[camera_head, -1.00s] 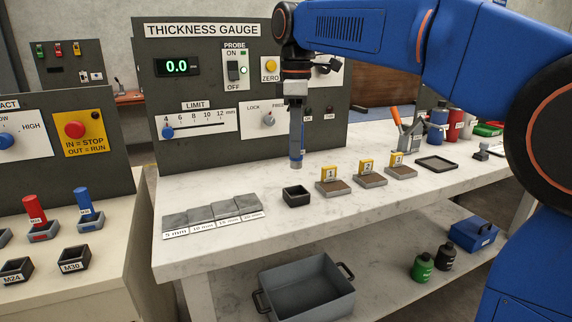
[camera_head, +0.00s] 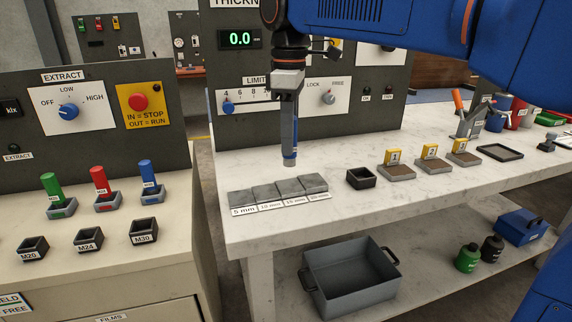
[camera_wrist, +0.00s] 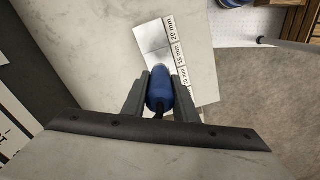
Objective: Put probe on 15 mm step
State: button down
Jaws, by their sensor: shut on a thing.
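In the wrist view my gripper's jaws (camera_wrist: 160,95) close on the probe's blue body (camera_wrist: 160,88). The step block (camera_head: 278,189) on the table has several grey steps labelled 5, 10, 15 and 20 mm. The 15 mm step (camera_head: 292,187) is third from the left. The probe tip is above and behind the steps, apart from them. In the wrist view the probe hides part of the block.
An empty black square holder (camera_head: 361,178) stands right of the block. Numbered yellow-tagged blocks (camera_head: 396,164) sit farther right. The gauge panel (camera_head: 335,120) rises behind, its display (camera_head: 239,39) reading 0.0. A grey bin (camera_head: 350,277) is on the lower shelf.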

aim_at(289, 160)
jog(key=shift+f, duration=2.8)
jog(key=shift+f, duration=0.1)
jog(key=c, duration=1.4)
grip_release()
notch_tip(289, 160, up, 12)
jog(key=shift+r, duration=0.1)
jog(key=s+d+f+m+t, duration=0.2)
jog(key=s+d+f+m, duration=0.45)
jog(key=d+f, duration=0.35)
jog(key=s+d+f+m+t, duration=0.1)
jog(key=s+d+f+m, duration=0.55)
jog(key=d, duration=0.55)
jog(key=s+d+f+m+t, duration=0.1)
jog(key=s+d+f, duration=0.1)
jog(key=s+f, duration=0.2)
jog(key=s+d+f+m, duration=0.1)
jog(key=s+d+f, duration=0.2)
jog(key=f, duration=0.6)
jog(key=shift+s+m+t, duration=0.35)
jog(key=shift+m+t, duration=0.05)
